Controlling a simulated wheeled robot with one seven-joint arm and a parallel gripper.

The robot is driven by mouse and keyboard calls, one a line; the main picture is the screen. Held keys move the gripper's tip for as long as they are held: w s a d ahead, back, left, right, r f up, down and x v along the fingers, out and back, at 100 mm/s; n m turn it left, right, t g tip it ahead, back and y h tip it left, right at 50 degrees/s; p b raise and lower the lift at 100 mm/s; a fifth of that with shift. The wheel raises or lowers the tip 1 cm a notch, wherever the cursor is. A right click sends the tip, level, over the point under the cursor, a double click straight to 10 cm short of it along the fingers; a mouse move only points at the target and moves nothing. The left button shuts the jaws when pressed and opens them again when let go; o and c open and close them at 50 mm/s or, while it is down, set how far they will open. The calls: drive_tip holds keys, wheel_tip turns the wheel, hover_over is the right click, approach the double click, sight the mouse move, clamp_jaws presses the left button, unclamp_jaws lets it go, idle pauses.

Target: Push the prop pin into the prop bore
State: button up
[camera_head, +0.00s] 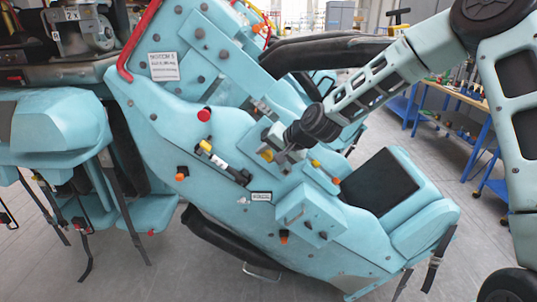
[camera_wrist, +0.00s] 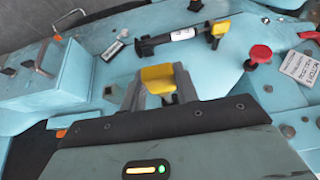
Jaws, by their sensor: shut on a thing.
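My gripper (camera_head: 282,150) is in front of the turquoise side of the coaster seat in the head view. It is shut on a yellow-headed piece, which I take to be the prop pin (camera_head: 267,155). In the wrist view the yellow head (camera_wrist: 160,78) lies between my fingertips (camera_wrist: 159,92); its lower part is hidden. A black prop bar (camera_head: 225,164) with a white label and a yellow end lies on the panel, left of and below my gripper. It also shows in the wrist view (camera_wrist: 181,37), apart from the held piece. I cannot make out the bore.
A red mushroom button (camera_head: 204,115) stands out near the bar. A box with a handle (camera_wrist: 42,75) projects from the panel in the wrist view. A black seat pad (camera_head: 379,180) lies right of my gripper, and a red rail (camera_head: 138,38) runs at the upper left.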

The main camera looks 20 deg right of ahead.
drive_tip(key=shift+w+d, duration=0.3)
drive_tip(key=shift+w, duration=0.65)
drive_tip(key=shift+w+d, duration=0.3)
drive_tip(key=shift+w, duration=0.65)
drive_tip(key=shift+w+d, duration=0.3)
drive_tip(key=shift+w, duration=0.65)
drive_tip(key=o, duration=1.2)
drive_tip(key=shift+b+v, duration=2.75)
drive_tip(key=shift+v, duration=5.95)
